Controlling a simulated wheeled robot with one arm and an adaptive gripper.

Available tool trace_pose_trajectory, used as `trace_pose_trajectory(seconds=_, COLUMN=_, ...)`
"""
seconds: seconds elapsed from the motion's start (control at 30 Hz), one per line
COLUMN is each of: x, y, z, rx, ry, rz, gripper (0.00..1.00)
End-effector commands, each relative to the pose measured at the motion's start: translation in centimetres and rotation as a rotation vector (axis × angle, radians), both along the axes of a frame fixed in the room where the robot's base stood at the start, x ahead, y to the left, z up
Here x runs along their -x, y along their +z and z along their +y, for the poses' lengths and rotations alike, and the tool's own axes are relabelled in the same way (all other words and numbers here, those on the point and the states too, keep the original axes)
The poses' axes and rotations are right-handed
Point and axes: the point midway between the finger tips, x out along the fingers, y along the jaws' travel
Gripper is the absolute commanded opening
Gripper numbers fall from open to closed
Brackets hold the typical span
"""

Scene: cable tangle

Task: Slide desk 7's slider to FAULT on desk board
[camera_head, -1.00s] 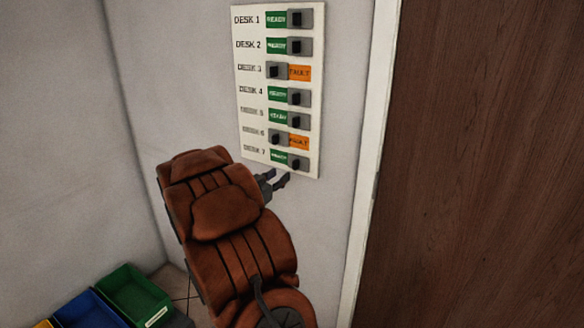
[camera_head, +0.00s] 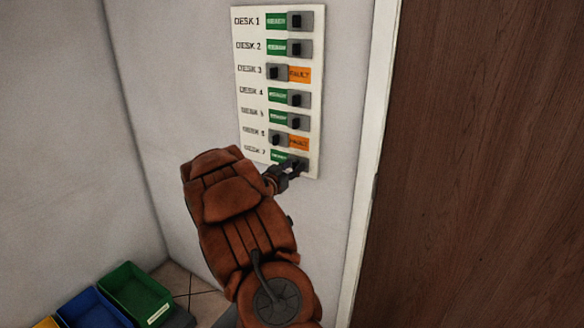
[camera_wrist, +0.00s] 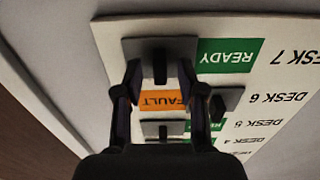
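The desk board (camera_head: 312,120) is a white panel on the wall with rows of sliders. Desk 7's slider (camera_head: 303,162) is in the bottom row; its grey plate sits at the right with the green READY label (camera_head: 278,156) showing. In the wrist view, which shows the board upside down, the slider's dark knob (camera_wrist: 160,65) stands between my fingertips. My gripper (camera_wrist: 159,72) is open, one finger on each side of the knob with gaps visible. In the head view my gripper (camera_head: 287,174) is at the board's lower edge and partly covers the desk 7 row.
Desk 6's slider (camera_head: 279,139), just above, shows orange FAULT, as does desk 3's (camera_head: 277,72). The other rows show READY. A brown door (camera_head: 480,160) is at the right. Green (camera_head: 135,292) and blue (camera_head: 92,308) bins stand on the floor at lower left.

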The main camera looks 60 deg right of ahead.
Motion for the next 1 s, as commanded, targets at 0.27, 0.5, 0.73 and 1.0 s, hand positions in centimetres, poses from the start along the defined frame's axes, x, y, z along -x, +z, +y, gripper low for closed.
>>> trace_pose_trajectory(seconds=0.27, x=0.0, y=0.0, z=0.02, rx=0.0, ry=0.0, rz=0.0, gripper=0.3)
trace_pose_trajectory(seconds=0.5, x=-0.01, y=0.01, z=0.03, rx=0.0, ry=0.001, rz=0.0, gripper=0.05)
trace_pose_trajectory(seconds=0.73, x=-0.01, y=0.02, z=0.04, rx=0.0, ry=0.001, rz=0.0, gripper=0.0)
trace_pose_trajectory(seconds=1.0, x=-0.02, y=0.02, z=0.04, rx=0.0, ry=0.001, rz=0.0, gripper=0.0)
